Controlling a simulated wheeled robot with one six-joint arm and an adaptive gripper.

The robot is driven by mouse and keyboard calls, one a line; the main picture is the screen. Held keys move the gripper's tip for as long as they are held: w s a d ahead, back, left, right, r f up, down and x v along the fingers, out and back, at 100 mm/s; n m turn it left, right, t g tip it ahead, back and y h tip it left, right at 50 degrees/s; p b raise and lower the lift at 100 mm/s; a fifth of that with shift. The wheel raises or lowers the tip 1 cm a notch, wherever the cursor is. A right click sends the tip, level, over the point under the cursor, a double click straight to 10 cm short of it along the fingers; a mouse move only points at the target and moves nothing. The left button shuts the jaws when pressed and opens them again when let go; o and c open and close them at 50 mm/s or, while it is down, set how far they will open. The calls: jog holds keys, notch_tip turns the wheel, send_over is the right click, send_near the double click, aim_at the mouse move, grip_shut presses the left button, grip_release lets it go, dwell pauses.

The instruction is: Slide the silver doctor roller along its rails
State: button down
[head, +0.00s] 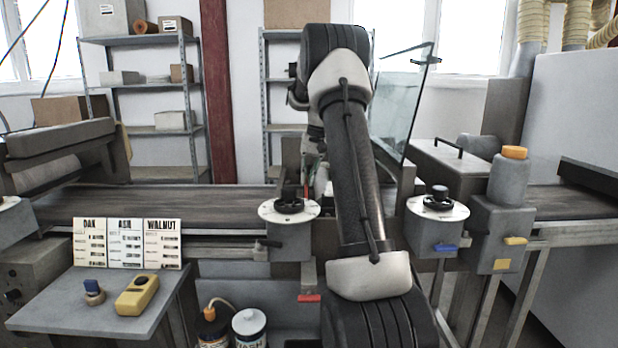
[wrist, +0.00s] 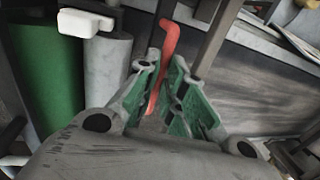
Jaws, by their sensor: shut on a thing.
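My gripper (wrist: 163,78) shows in the wrist view with its green-padded fingers closed around a red bent handle (wrist: 168,45). The handle's upper end sticks out beyond the fingertips. A pale silver-grey roller (wrist: 107,72) lies left of the fingers, beside a green roller (wrist: 48,75). The silver roller looks like the doctor roller; whether the red handle joins it cannot be told. In the head view my arm reaches over the conveyor, and the gripper and rollers are mostly hidden behind it.
The conveyor belt (head: 150,205) runs across the head view. Dial posts (head: 290,232) and (head: 436,230) flank my arm. A tilted glass guard (head: 405,100) stands just right of it. A side table (head: 75,310) with cards is at left; bottles (head: 249,325) stand below.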

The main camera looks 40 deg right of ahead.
jog(key=shift+w+a, duration=0.65)
jog(key=shift+a, duration=0.15)
jog(key=shift+w+a, duration=0.6)
jog(key=shift+a, duration=0.2)
jog(key=c, duration=1.5)
grip_release()
jog(key=shift+a, duration=0.1)
jog(key=shift+s+d+r, duration=0.25)
jog(key=shift+d+r, duration=0.05)
jog(key=shift+r, duration=1.65)
jog(key=shift+s+d+r, duration=0.2)
jog(key=shift+d+r, duration=0.15)
jog(key=shift+r, duration=1.65)
jog(key=shift+s+d+r, duration=0.25)
jog(key=shift+d+r, duration=0.05)
jog(key=shift+r, duration=1.65)
